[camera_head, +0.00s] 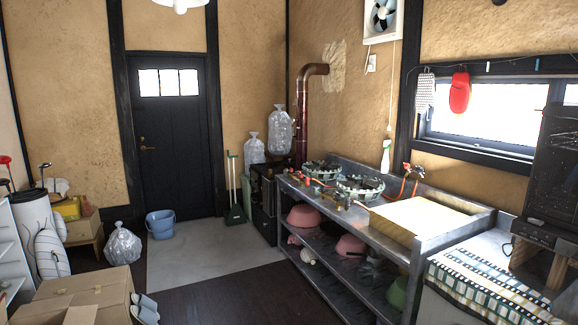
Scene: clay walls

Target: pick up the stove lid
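A dark stove (263,195) stands in the far corner beside a brown metal flue pipe (303,120). I cannot make out a separate lid on it; its top is small and partly covered by clear plastic bags. Two round gas burners, a far one (321,169) and a near one (361,187), sit on the steel counter (335,205) in front of it. I cannot tell whether either carries a lid. Neither of my grippers is in view.
A cardboard box (80,295) is at the lower left, with a blue bucket (160,224) and a bagged bundle (122,245) beyond. A wooden board (425,217) covers the sink end.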

